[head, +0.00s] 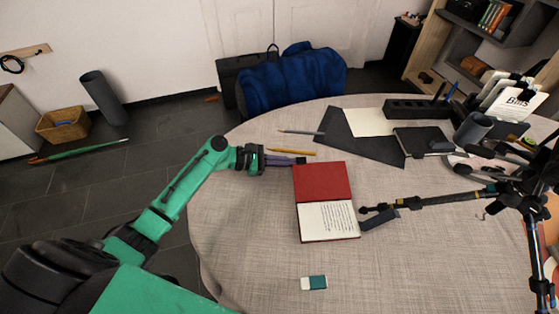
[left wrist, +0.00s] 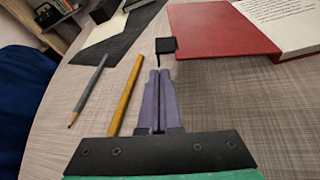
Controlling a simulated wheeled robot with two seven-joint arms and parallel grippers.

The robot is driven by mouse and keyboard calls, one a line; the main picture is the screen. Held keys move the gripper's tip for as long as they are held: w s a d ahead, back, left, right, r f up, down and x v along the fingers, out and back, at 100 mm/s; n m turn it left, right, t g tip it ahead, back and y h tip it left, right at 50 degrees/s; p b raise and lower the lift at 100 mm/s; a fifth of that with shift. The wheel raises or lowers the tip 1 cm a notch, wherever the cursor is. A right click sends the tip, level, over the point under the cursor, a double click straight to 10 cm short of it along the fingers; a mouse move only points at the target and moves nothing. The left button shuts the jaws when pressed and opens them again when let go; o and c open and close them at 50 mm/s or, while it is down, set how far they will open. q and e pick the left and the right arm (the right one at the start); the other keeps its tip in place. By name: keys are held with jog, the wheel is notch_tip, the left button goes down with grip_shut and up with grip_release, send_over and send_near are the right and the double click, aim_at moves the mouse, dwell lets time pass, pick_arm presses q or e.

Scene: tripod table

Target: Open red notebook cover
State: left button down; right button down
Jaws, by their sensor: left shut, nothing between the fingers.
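The red notebook lies open on the round table. Its red cover (head: 322,182) is folded back flat toward the far side, and a white printed page (head: 328,221) faces up nearer me. The cover also shows in the left wrist view (left wrist: 215,32), with the page (left wrist: 285,22) to its right. A small black tab (left wrist: 166,45) sits at the cover's edge. My left gripper (head: 296,161) is shut and empty beside the cover's far left corner. In the left wrist view its purple fingertips (left wrist: 160,72) are together just short of the tab. My right gripper is not in view.
A yellow pencil (head: 292,151) and a grey pencil (head: 301,132) lie beyond my left gripper. A black tripod (head: 455,198) stretches a leg toward the notebook's right side. An eraser (head: 314,283) lies in front. A dark mat (head: 375,148) lies behind. The table's left front is clear.

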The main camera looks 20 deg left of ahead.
pick_arm(q)
jog(key=r+p, duration=0.1)
jog(key=p, duration=0.1)
jog(key=r+m+p, duration=0.1)
jog(key=r+p, duration=0.1)
jog(key=r+m+t+p, duration=0.1)
jog(key=shift+s+d+r+p, duration=0.15)
jog(key=shift+s+r+p, duration=0.15)
jog(key=shift+r+p, duration=0.1)
jog(key=shift+s+r, duration=0.1)
jog(key=shift+s, duration=0.05)
jog(key=shift+s+d, duration=0.1)
jog(key=shift+d, duration=0.05)
jog(key=shift+f, duration=0.2)
